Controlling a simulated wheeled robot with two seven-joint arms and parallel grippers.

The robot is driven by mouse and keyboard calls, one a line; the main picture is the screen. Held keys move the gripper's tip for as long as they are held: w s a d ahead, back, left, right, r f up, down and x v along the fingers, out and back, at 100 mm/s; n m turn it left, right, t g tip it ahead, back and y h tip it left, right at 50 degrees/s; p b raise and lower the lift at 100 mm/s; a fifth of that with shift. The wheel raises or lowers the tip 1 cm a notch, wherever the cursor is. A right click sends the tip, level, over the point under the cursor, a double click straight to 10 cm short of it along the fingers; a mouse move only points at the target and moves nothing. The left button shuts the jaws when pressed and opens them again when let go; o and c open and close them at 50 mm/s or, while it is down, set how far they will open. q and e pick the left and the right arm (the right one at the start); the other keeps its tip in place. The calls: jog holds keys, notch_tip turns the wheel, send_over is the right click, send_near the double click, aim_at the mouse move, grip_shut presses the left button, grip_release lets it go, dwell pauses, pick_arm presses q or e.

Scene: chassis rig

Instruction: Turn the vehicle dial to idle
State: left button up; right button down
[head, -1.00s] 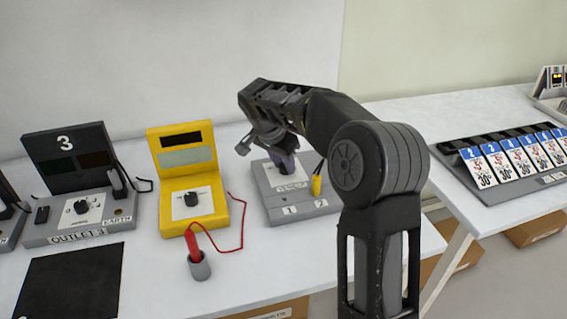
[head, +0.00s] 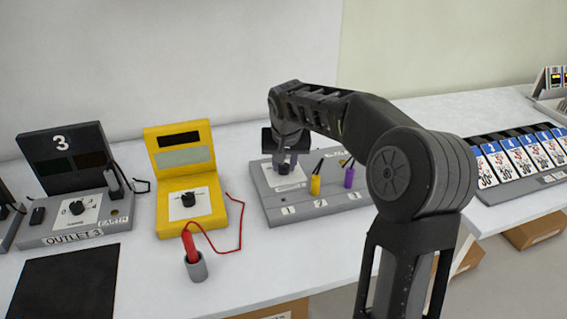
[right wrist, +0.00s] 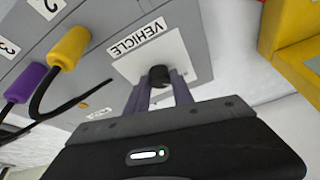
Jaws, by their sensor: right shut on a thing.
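The vehicle dial (right wrist: 158,76) is a small dark knob on a white plate labelled VEHICLE in the right wrist view. It also shows in the head view (head: 285,169), on a grey box (head: 311,206) with numbered sockets. My right gripper (head: 286,162) reaches down to it from above. In the right wrist view its purple-grey fingers (right wrist: 156,84) are shut on the knob, one on each side. The fingers hide part of the plate and the knob's pointer, so I cannot tell its setting. My left gripper is not in view.
A yellow plug (head: 315,184) and a purple plug (head: 349,178) stand on the same box. A yellow meter (head: 166,222) with its own dial is to the left, with a red probe (head: 191,246) in a grey cup. The outlet 3 unit (head: 60,229) is farther left.

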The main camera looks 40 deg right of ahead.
jog(key=shift+n, duration=0.6)
jog(key=c, duration=1.1)
grip_release()
jog(key=shift+r, duration=0.1)
jog(key=v, duration=0.7)
jog(key=shift+s+r, duration=0.15)
jog(key=shift+r, duration=0.1)
